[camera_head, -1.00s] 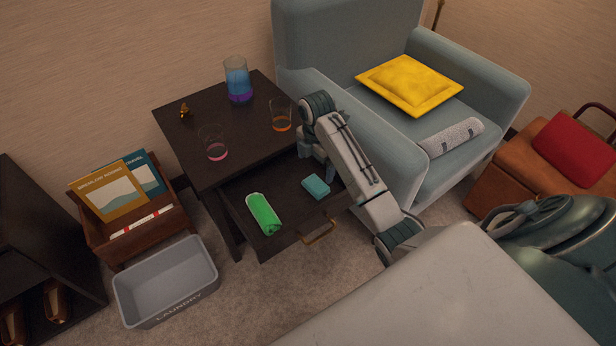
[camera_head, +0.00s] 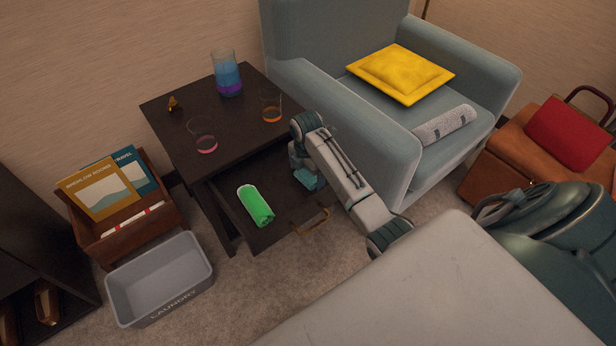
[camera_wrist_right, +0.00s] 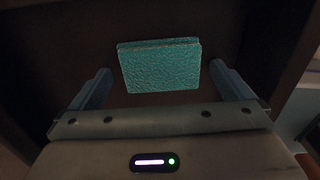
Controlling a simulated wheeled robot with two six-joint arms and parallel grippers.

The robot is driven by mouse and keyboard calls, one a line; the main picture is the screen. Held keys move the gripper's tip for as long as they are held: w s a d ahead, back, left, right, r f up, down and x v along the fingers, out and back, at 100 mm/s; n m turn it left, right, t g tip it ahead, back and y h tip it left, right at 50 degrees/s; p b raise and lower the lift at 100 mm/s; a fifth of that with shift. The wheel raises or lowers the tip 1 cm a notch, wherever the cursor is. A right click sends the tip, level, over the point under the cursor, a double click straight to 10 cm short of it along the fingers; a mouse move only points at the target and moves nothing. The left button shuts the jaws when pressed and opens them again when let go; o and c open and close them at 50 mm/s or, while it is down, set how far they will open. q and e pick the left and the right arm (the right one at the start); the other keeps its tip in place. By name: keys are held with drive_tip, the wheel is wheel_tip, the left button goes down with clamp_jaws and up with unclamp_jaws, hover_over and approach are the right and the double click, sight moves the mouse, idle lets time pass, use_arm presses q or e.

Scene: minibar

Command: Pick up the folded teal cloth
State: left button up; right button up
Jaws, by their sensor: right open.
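The folded teal cloth (camera_head: 309,180) lies in the open drawer of the dark side table, partly covered by my right gripper in the head view. In the right wrist view the cloth (camera_wrist_right: 160,66) lies flat on the dark drawer floor, ahead of and between the two fingertips. My right gripper (camera_wrist_right: 160,82) is open, with one finger on each side of the cloth's near part and a gap visible on both sides. I cannot tell its exact height above the drawer floor. My left gripper is not in view.
A rolled green cloth (camera_head: 256,206) lies in the same drawer (camera_head: 283,231). Glasses and a blue-purple carafe (camera_head: 227,75) stand on the side table (camera_head: 178,130). The armchair (camera_head: 405,165) is close on the right. A grey laundry bin (camera_head: 160,280) stands on the floor at left.

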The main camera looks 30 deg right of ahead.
sight(306, 175)
drive_tip(key=c, duration=1)
drive_tip(key=shift+r, duration=0.15)
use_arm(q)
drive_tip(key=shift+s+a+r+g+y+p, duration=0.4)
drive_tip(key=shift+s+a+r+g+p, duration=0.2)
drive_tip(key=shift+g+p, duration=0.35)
use_arm(e)
wheel_tip(306, 175, up, 10)
drive_tip(key=shift+f, duration=0.1)
drive_tip(key=shift+o, duration=1.2)
drive_tip(key=shift+c, duration=0.8)
